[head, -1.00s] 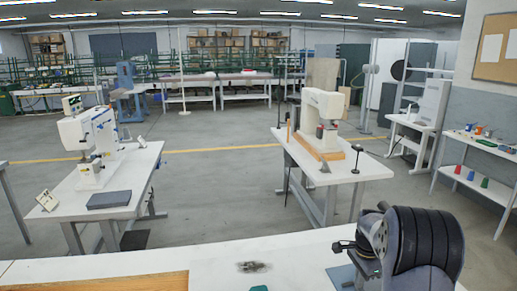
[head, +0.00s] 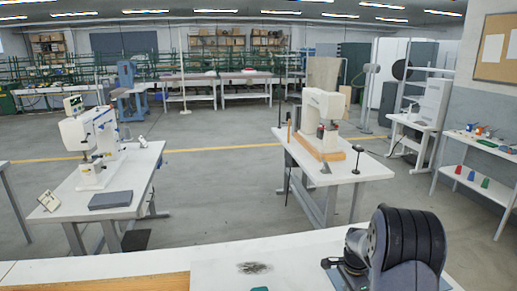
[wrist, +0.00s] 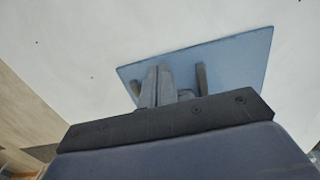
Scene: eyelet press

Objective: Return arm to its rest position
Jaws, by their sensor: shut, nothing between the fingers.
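In the wrist view my gripper (wrist: 158,72) shows as two narrow grey fingers side by side, shut, with nothing seen between them. The fingers appear over a flat blue plate (wrist: 240,62) on a white surface. A short grey upright piece (wrist: 201,77) shows beside the fingers; I cannot tell what it belongs to. In the head view my dark, ribbed arm fills the lower right above the white worktop (head: 300,250) and hides much of what is behind it. The fingers cannot be made out there.
Beyond stand a left table (head: 130,170) and a right table (head: 375,170), each with a white machine. Open floor (head: 215,200) lies between them.

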